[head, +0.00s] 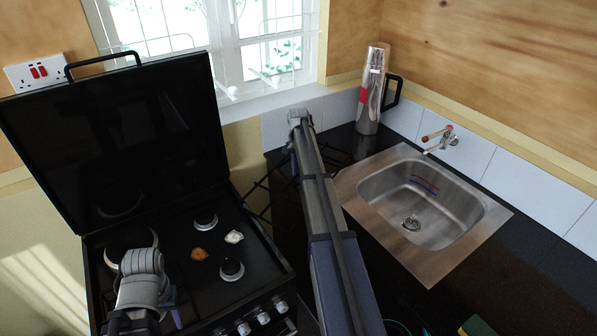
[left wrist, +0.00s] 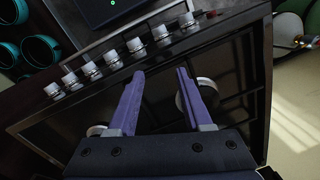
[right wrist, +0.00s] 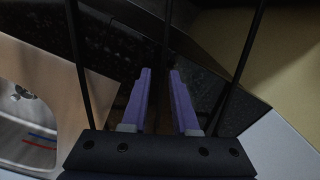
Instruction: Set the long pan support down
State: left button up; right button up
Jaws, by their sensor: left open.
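The long pan support (head: 257,193) is a black wire grid by the gap between the hob and the sink worktop, partly hidden behind my right arm. Its long bars (right wrist: 246,62) run up the right wrist view. My right gripper (head: 300,118) is closed around its middle bar, which passes between the narrowly spaced purple fingers (right wrist: 160,80). I cannot tell whether the grid touches a surface. The black hob (head: 180,262) has bare burners (head: 205,219) on it. My left gripper (head: 150,312) is over the hob's front left; its fingers (left wrist: 160,85) are apart and empty.
The glass lid (head: 115,135) stands raised behind the hob. A brown scrap (head: 200,254) and a pale scrap (head: 234,237) lie among the burners. A steel flask (head: 370,95) stands at the back of the worktop, beside the sink (head: 425,205). A yellow-green sponge (head: 478,326) is at the front right.

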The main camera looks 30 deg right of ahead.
jog(key=shift+o, duration=0.5)
pick_arm(q)
jog(key=shift+r, duration=0.15)
pick_arm(e)
jog(key=shift+r, duration=0.15)
pick_arm(q)
notch_tip(320, 180, up, 12)
jog(key=p, duration=1.2)
pick_arm(e)
notch_tip(320, 180, up, 12)
